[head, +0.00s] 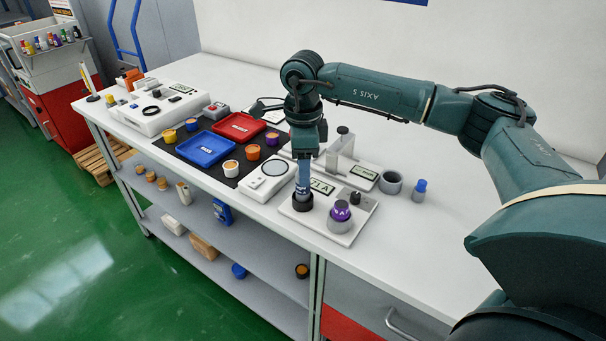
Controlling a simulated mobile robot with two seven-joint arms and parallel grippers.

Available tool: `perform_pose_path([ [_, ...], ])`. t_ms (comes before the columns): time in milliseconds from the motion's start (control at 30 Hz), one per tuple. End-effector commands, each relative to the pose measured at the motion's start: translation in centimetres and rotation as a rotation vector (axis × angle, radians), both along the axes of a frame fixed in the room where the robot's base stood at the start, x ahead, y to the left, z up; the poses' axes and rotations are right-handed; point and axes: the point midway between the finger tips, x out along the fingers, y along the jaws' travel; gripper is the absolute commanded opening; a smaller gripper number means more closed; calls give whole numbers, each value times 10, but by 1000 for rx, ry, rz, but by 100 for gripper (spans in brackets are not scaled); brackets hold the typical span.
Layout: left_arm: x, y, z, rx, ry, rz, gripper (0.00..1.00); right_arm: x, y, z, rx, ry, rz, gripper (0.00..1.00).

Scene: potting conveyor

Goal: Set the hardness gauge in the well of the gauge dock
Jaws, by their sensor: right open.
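The hardness gauge appears to be the slim blue-grey cylinder (303,176) standing upright below my right gripper. Its lower end meets a black round collar (303,204) on a white device with a small display, which looks like the gauge dock (318,228). I cannot tell how deep the gauge sits in the collar. My right gripper (305,157) points straight down at the gauge's top, open, with its fingertips at or around the upper end. Whether they touch it is unclear at this size. My left gripper is not in view.
A purple-topped piece (340,211) stands in a grey cup right of the collar. A white scale (267,178) is close on the left. A press-like stand (341,150) is behind. Blue (207,149) and red (239,127) trays lie farther left. The bench's right side is mostly clear.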

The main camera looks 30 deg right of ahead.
Motion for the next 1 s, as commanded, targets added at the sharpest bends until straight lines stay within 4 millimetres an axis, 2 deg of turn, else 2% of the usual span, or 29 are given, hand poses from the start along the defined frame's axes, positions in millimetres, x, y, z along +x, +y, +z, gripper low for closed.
perform_pose_path([
  [200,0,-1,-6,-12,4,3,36,1,1,49,2,-5,1,50],
  [400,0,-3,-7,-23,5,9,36,1,0,80,1,-2,0,50],
  [600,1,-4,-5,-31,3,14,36,0,1,91,1,0,1,50],
  [700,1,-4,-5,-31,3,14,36,0,9,85,28,6,13,50],
  [767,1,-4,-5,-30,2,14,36,-2,27,72,84,20,35,50],
  [867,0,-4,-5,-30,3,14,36,-14,84,38,278,67,84,50],
  [933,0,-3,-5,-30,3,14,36,-31,139,15,482,123,97,50],
  [1000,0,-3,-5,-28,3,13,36,-54,193,3,716,197,75,50],
])
